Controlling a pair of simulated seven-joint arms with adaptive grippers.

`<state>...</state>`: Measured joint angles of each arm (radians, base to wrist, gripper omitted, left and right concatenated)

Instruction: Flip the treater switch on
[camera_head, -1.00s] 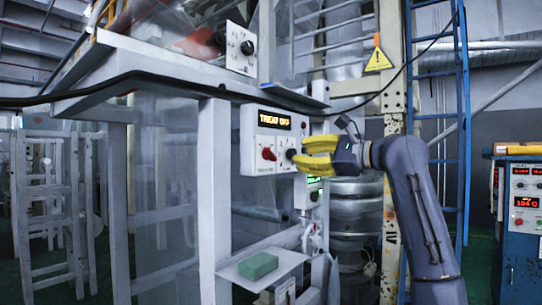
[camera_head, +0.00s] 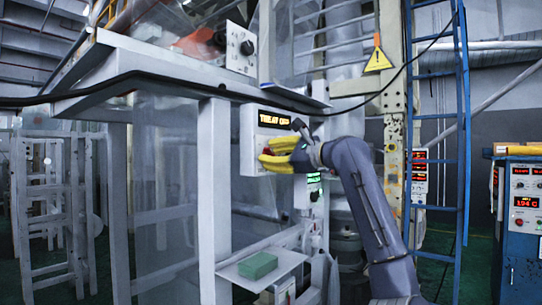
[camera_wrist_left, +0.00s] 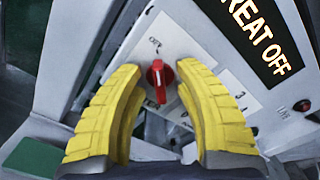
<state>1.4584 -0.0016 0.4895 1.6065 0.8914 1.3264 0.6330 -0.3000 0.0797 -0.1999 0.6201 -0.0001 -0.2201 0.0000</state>
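The treater control box (camera_head: 249,140) is a pale panel with a lit display (camera_head: 273,120), which reads TREAT OFF in the left wrist view (camera_wrist_left: 262,35). The red switch knob (camera_wrist_left: 159,76) is on the panel face below the display. My left gripper (camera_head: 264,156) has yellow fingers and is in front of the box's lower part, mostly hiding the knob in the head view. In the left wrist view the open fingertips (camera_wrist_left: 160,72) are on either side of the red knob, with a visible gap on each side. My right gripper is not in view.
A shelf with a green block (camera_head: 257,265) is below the box. A metal ledge (camera_head: 170,75) and a hanging cable are above. A white upright post (camera_head: 214,190) stands left of the box. A blue ladder (camera_head: 464,130) and a blue cabinet (camera_head: 522,240) are at right.

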